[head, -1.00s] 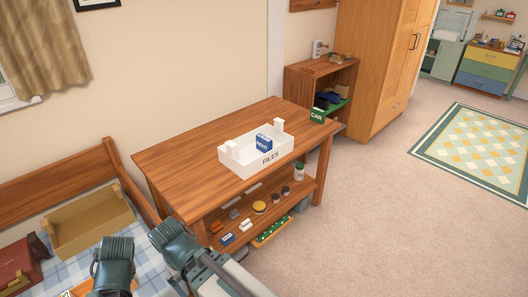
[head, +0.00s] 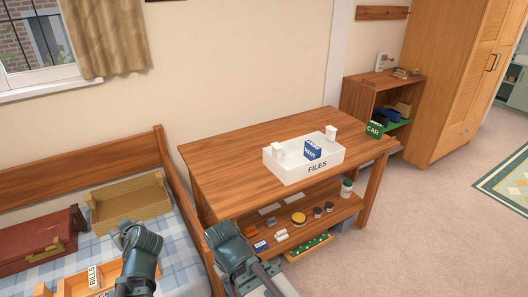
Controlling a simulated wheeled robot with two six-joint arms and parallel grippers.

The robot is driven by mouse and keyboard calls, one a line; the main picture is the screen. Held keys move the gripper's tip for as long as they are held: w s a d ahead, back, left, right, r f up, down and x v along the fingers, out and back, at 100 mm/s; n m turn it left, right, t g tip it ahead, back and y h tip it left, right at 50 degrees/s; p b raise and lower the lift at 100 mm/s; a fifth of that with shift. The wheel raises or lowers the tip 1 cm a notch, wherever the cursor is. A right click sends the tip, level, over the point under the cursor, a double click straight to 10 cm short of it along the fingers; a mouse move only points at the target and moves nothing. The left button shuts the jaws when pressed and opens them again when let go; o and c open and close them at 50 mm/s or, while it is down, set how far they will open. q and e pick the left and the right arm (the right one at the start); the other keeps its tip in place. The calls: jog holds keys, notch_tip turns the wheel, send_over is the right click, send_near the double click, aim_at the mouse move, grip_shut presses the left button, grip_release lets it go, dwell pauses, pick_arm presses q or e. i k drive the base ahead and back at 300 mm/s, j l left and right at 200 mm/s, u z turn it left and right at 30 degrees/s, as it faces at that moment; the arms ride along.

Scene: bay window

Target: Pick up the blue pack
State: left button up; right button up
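A blue pack (head: 313,149) with white lettering stands upright in the white tray (head: 316,168) marked FILES on the wooden table. Its lower part is hidden by the tray's front wall. A smaller blue item (head: 261,246) lies on the shelf under the table; I cannot tell exactly what it is. Parts of my two arms show at the bottom of the head view, left of and in front of the table. Neither gripper's fingers are in view, and neither arm touches the blue pack.
The table (head: 220,155) has bare top around the tray. A green CAR box (head: 374,130) is at its right. Several small jars and items fill the lower shelf (head: 340,207). At left, a bed holds a tan box (head: 128,203), a red case (head: 35,243) and a BILLS organizer (head: 103,279).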

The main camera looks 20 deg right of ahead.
aim_at(312, 151)
jog(key=i+l+z, duration=0.1)
jog(key=l, duration=0.35)
jog(key=i+l+z, duration=0.1)
jog(key=l, duration=0.3)
jog(key=i+l+z, duration=0.1)
jog(key=l, duration=0.35)
jog(key=i+l, duration=0.25)
jog(key=l, duration=0.15)
jog(key=i+l+z, duration=0.15)
jog(key=l, duration=0.25)
jog(key=i+l+z, duration=0.2)
jog(key=i+l, duration=0.2)
jog(key=j, duration=0.35)
jog(key=i, duration=0.05)
